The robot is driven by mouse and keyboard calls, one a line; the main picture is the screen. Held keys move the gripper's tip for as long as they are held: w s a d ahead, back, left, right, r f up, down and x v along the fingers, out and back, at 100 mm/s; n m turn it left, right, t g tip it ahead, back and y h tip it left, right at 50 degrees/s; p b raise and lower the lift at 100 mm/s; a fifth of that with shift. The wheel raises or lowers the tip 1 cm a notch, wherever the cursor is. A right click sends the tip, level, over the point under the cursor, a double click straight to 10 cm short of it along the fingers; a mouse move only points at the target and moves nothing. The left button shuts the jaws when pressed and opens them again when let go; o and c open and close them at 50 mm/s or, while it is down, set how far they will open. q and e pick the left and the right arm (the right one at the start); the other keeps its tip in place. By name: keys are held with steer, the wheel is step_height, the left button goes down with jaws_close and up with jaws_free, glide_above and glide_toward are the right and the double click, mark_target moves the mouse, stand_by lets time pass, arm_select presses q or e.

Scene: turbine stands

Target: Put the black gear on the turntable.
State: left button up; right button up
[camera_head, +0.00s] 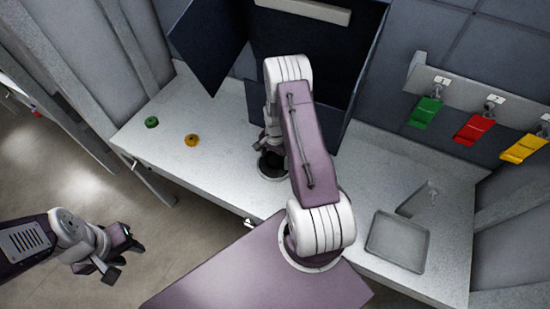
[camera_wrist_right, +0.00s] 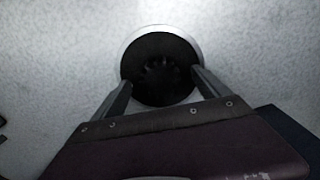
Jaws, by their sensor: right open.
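The turntable (camera_head: 272,166) is a round black disc with a pale rim, set in the grey worktop. It also shows in the right wrist view (camera_wrist_right: 160,43). A dark toothed shape, which looks like the black gear (camera_wrist_right: 160,76), lies near the middle of the disc; black on black makes its outline hard to tell. My right gripper (camera_wrist_right: 162,82) is open above the turntable, with one finger on each side of the gear and apart from it. In the head view my right arm partly hides the turntable. My left gripper (camera_head: 122,257) is open and empty, off the worktop.
A green gear (camera_head: 151,122) and a yellow gear (camera_head: 192,140) lie on the left of the worktop (camera_head: 150,160). A shallow grey tray (camera_head: 397,241) is at the right. Green, red (camera_head: 474,128) and yellow tags hang on the wall. Dark panels (camera_head: 208,50) stand behind the turntable.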

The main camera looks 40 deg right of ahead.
mark_target(275, 160)
steer(key=shift+r+p, duration=2.6)
steer(key=shift+r, duration=0.95)
steer(key=shift+f, duration=0.1)
